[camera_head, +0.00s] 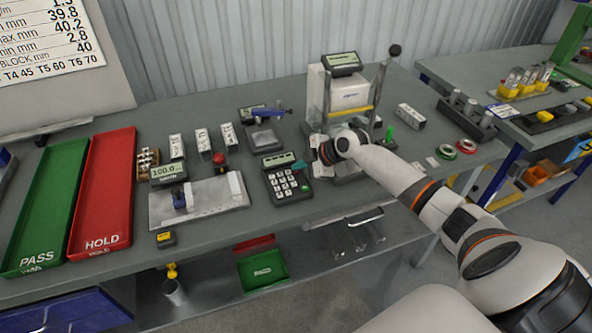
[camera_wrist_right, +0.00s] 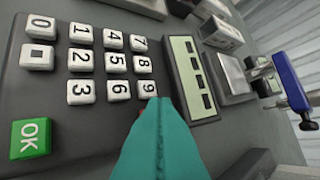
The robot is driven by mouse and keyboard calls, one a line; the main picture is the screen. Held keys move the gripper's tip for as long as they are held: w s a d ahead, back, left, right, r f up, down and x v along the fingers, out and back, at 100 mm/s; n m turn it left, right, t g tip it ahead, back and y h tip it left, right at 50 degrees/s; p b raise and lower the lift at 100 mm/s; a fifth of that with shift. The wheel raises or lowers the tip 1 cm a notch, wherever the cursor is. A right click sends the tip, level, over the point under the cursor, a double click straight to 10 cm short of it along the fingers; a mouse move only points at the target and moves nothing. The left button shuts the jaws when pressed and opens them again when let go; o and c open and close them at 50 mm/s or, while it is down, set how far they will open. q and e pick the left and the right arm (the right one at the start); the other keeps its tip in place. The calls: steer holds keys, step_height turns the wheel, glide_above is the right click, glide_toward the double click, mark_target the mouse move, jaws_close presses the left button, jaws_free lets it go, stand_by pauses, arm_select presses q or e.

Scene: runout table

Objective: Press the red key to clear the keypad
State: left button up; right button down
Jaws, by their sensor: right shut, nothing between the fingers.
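The dark keypad (camera_head: 283,196) lies on the bench in front of the weighing stand. In the right wrist view the keypad (camera_wrist_right: 100,130) fills the left side, with white number keys, a green OK key (camera_wrist_right: 31,138) and a display (camera_wrist_right: 193,78) showing several dark marks. My right gripper (camera_head: 301,165) is shut and empty over the keypad's upper right. In the wrist view its fingertips (camera_wrist_right: 158,106) overlap the edge of the 9 key; I cannot tell whether they touch it. My left gripper is not in view.
A fixture plate with a red knob (camera_head: 219,160) stands left of the keypad. Red HOLD tray (camera_head: 104,190) and green PASS tray (camera_head: 46,205) lie far left. The bench's front strip is mostly clear.

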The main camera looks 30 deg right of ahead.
steer(key=shift+r, duration=0.1)
steer(key=shift+r+p, duration=0.45)
steer(key=shift+r, duration=0.25)
steer(key=shift+r, duration=0.1)
steer(key=shift+r+p, duration=1.7)
steer(key=shift+r, duration=0.75)
steer(key=shift+f, duration=0.1)
